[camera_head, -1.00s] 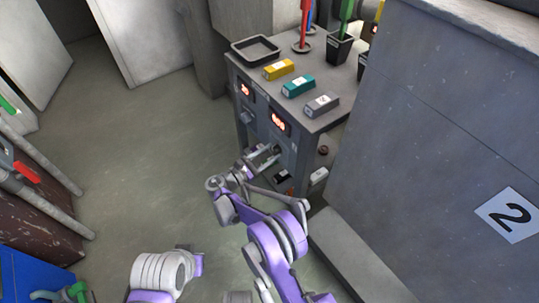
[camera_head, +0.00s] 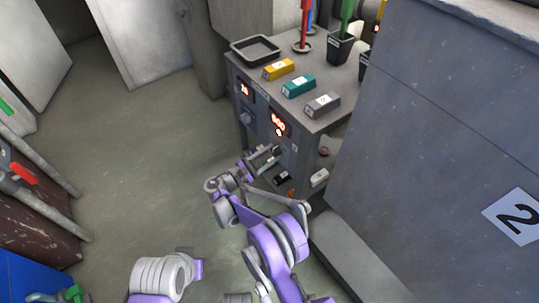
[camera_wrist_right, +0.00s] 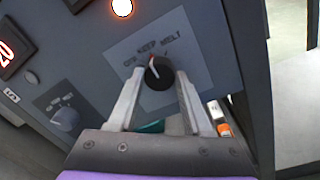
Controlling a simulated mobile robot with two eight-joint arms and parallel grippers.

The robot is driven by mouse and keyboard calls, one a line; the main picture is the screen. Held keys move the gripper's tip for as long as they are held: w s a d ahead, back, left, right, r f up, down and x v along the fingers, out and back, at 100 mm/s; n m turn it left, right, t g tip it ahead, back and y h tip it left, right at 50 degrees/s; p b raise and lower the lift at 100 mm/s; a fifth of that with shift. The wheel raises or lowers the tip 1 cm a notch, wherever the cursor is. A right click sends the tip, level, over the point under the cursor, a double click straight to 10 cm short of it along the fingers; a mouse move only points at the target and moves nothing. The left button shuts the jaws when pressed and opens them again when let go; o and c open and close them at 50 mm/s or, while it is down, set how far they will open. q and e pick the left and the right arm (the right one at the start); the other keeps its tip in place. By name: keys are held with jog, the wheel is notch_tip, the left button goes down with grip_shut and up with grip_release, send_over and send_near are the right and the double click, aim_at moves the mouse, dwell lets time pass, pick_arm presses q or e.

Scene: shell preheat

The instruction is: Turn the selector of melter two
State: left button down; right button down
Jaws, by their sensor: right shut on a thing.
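My right gripper (camera_head: 272,151) is at the front panel of the grey bench unit (camera_head: 308,135), under the right-hand display (camera_head: 278,121). In the right wrist view, its two fingers (camera_wrist_right: 158,84) are shut on a black selector knob (camera_wrist_right: 158,72), one finger on each side. The knob has a pale pointer line with a red tip, slanting up and slightly left. A label plate (camera_wrist_right: 190,55) behind it reads OFF, KEEP, MELT, and the pointer looks roughly toward KEEP. An orange lamp (camera_wrist_right: 122,7) is lit above the plate. My left gripper is out of view.
A second knob (camera_wrist_right: 66,118) sits left, under the other display (camera_head: 244,90). Yellow (camera_head: 278,69), teal (camera_head: 298,87) and grey (camera_head: 322,104) blocks and a black tray (camera_head: 255,50) lie on top. A large grey cabinet marked 2 (camera_head: 450,130) stands close right. The floor at left is clear.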

jog(key=shift+c, duration=1.7)
grip_release()
jog(key=p+v, duration=0.1)
jog(key=v, duration=1)
jog(key=shift+w, duration=0.1)
